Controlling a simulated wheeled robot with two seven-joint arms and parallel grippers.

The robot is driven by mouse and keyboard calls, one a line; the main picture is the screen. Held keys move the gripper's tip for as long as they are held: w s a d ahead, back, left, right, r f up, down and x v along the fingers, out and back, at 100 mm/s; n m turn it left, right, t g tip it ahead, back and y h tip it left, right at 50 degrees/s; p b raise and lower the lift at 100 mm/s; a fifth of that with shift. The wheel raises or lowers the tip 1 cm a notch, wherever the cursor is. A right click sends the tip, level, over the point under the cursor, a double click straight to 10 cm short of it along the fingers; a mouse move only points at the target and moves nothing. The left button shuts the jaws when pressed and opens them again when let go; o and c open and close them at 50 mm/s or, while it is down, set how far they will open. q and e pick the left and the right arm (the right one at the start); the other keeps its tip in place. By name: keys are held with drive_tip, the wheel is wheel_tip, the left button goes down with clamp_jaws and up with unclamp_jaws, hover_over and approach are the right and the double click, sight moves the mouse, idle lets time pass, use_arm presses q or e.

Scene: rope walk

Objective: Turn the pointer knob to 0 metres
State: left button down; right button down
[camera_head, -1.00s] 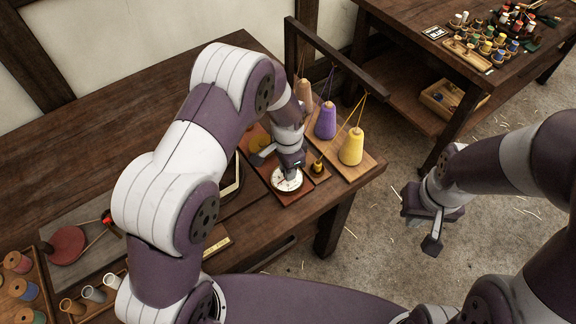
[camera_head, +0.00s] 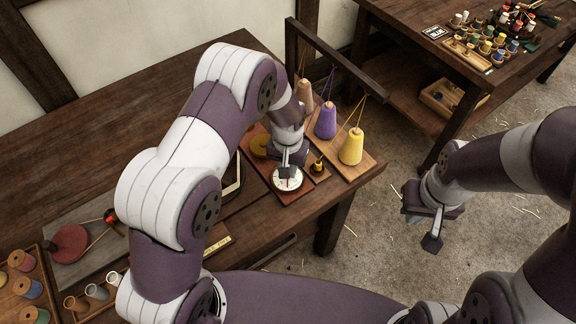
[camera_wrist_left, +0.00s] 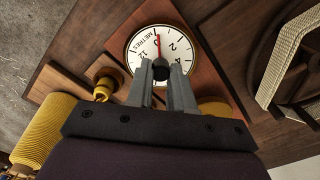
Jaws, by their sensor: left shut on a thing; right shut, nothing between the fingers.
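The round white dial (camera_wrist_left: 184,49), lettered METRES, sits on a reddish-brown board and also shows in the head view (camera_head: 287,183). A red pointer line (camera_wrist_left: 158,43) runs from near my fingers to the upper rim, between the word METRES and the 2. I cannot read a 0 beside it. My left gripper (camera_wrist_left: 161,75) is over the dial, its fingers shut on the dark pointer knob (camera_wrist_left: 160,72), which they mostly hide. It also shows from above in the head view (camera_head: 287,171). My right gripper (camera_head: 432,228) is shut and empty, clear of the bench.
Yellow (camera_head: 351,147) and purple (camera_head: 325,122) thread cones stand just right of the dial, below a dark wooden rail (camera_head: 335,55). A small yellow spool (camera_head: 318,166) is close beside the dial. A second table (camera_head: 480,25) stands at the upper right.

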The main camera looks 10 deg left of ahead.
use_arm(q)
drive_tip(key=shift+w+r+n, duration=0.1)
drive_tip(key=shift+n, duration=0.5)
drive_tip(key=c, duration=1)
unclamp_jaws()
wheel_tip(320, 180, up, 13)
drive_tip(key=b, duration=0.1)
drive_tip(key=shift+f, duration=0.2)
drive_tip(key=s+a+r, duration=0.1)
drive_tip(key=s+a, duration=0.3)
drive_tip(key=s, duration=0.4)
drive_tip(key=s+a+t, duration=0.1)
drive_tip(key=s+a, duration=0.3)
drive_tip(key=s, duration=0.4)
drive_tip(key=shift+a+r+m, duration=0.3)
drive_tip(key=shift+a+r, duration=0.1)
